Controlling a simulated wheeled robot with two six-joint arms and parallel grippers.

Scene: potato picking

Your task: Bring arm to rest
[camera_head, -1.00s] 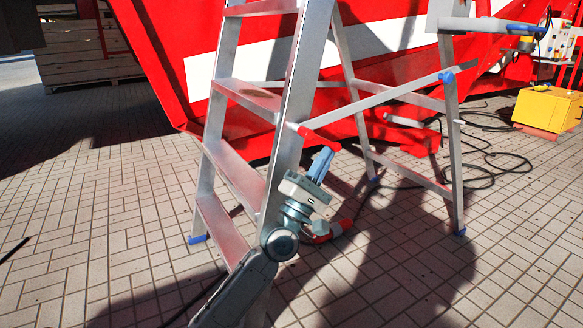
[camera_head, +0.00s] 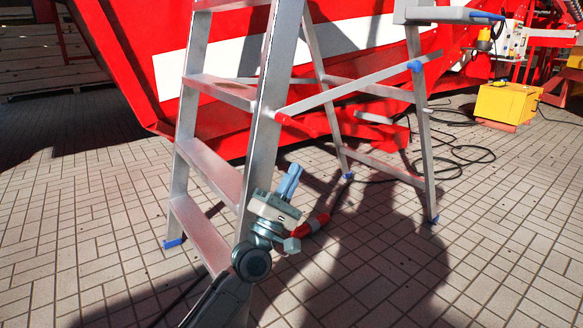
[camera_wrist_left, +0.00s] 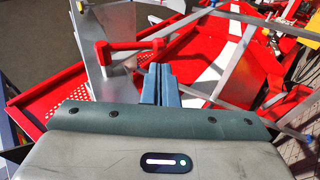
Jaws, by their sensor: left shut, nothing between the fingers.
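My left arm comes in from the bottom of the head view. Its gripper (camera_head: 289,180) has blue fingers pointing up, pressed together and empty. It is in front of the aluminium stepladder (camera_head: 262,130), near the ladder's lower steps; I cannot tell if they touch. In the left wrist view the shut blue fingers (camera_wrist_left: 161,84) point away towards the ladder and red machine. My right gripper is not in view.
The ladder's rear legs (camera_head: 425,150) and brace stand to the right of my arm. Behind is a large red machine (camera_head: 130,60) with a white stripe. A yellow box (camera_head: 505,103) and black cables lie at right. Paved floor (camera_head: 100,230) is open at left.

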